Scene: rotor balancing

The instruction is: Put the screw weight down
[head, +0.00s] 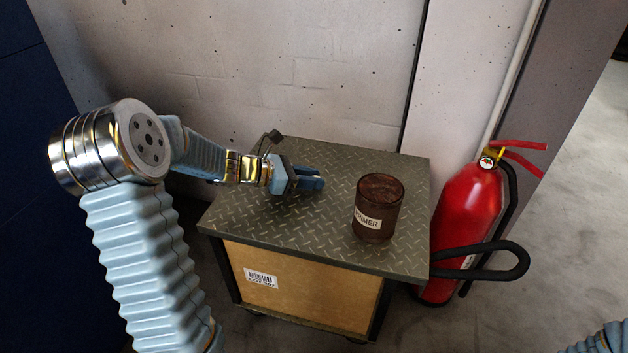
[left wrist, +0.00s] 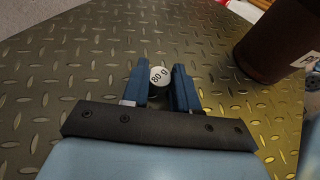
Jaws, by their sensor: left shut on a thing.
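The screw weight (left wrist: 160,77) is a small round piece with a pale top marked "80 g". It sits between the two blue fingers of my left gripper (left wrist: 160,88), which is shut on it. In the head view the left gripper (head: 312,181) is low over the left part of the cart's patterned metal top (head: 330,240). The weight is hidden or too small to make out there. I cannot tell whether it touches the metal top. My right gripper is not in view.
A dark brown cylindrical container (head: 379,205) with a label ending in "IMER" stands on the cart top, right of the left gripper. It also shows in the left wrist view (left wrist: 275,45). A red fire extinguisher (head: 468,220) stands right of the cart. The front of the top is clear.

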